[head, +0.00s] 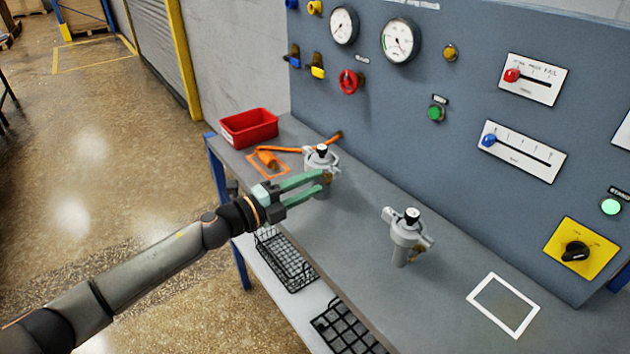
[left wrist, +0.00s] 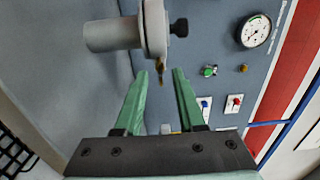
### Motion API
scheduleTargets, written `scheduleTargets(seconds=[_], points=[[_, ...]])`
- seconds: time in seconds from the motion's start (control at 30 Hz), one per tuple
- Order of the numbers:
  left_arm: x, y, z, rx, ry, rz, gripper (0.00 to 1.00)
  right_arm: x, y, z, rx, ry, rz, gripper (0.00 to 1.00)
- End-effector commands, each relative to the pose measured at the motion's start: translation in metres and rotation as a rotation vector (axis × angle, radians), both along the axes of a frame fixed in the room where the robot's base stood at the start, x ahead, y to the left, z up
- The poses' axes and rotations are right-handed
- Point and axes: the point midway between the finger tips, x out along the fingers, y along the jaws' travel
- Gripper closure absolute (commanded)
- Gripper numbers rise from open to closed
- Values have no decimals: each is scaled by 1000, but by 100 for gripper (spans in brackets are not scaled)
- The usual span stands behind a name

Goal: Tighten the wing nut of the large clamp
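Two grey clamped fittings with black knobs on top stand on the bench, a left one (head: 321,158) and a right one (head: 405,232). I cannot tell from size alone which is the large clamp. My left gripper (head: 322,183) is at the left one, its green fingers open and pointing at its side. In the left wrist view, that clamp (left wrist: 154,30) fills the top middle. Its small brass wing nut (left wrist: 160,66) shows between and just beyond the open fingertips (left wrist: 160,74), with gaps on both sides. My right gripper is not in view.
A white square outline (head: 503,305) is empty. A panel (head: 400,105) with gauges and controls rises behind. Wire baskets (head: 287,262) sit below.

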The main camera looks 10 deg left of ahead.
Motion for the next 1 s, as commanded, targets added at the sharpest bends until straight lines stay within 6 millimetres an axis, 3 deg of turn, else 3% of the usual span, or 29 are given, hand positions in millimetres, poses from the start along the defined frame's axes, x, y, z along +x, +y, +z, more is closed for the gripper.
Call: scheduleTargets(seconds=[0.47, 0.8, 1.0], points=[[9, -10, 0, 0, 1, -1, 62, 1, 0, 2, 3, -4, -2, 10], [9, -9, 0, 0, 1, 0, 100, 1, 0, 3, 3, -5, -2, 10], [9, -9, 0, 0, 1, 0, 100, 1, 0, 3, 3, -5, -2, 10]])
